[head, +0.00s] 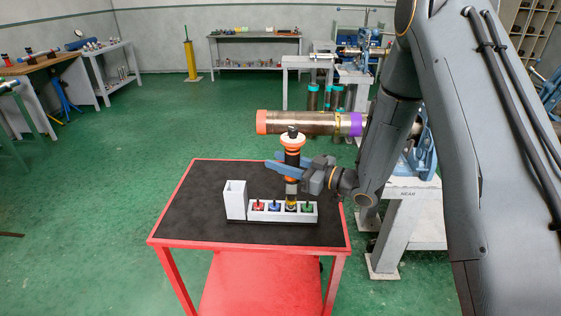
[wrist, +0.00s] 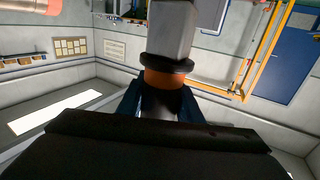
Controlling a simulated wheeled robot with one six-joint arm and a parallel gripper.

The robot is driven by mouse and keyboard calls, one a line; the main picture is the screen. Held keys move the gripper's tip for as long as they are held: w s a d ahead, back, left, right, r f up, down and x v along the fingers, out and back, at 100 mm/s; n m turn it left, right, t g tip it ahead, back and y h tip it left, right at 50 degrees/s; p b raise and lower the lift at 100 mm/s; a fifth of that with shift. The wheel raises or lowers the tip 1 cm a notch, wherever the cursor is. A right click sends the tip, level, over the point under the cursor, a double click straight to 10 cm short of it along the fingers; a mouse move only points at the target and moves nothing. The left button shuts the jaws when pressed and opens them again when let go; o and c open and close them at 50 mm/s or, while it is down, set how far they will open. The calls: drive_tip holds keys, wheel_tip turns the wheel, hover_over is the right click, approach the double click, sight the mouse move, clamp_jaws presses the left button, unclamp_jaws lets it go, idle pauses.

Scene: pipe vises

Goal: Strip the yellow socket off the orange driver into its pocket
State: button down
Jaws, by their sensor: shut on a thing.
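The orange driver (head: 292,158) stands upright over the grey socket rack (head: 262,216) on the cart. It has a dark body, orange bands and a metal shaft pointing down. My gripper (head: 291,171) is shut on its body, with blue fingers on either side. The yellow socket (head: 291,205) is at the driver's lower end, at the third pocket from the left. I cannot tell how deep it sits. In the wrist view the driver's orange band (wrist: 165,79) shows between the blue fingers (wrist: 160,103), under a black collar and a pale block.
Red (head: 258,205), blue (head: 275,206) and green (head: 307,206) pieces are in the other pockets. A taller white box (head: 235,200) stands at the rack's left end. The red cart (head: 178,240) has bare black top around the rack. A pipe (head: 310,122) extends behind the driver.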

drive_tip(key=shift+f+b, duration=1.05)
drive_tip(key=shift+f, duration=0.7)
idle(1.8)
drive_tip(key=shift+r, duration=0.15)
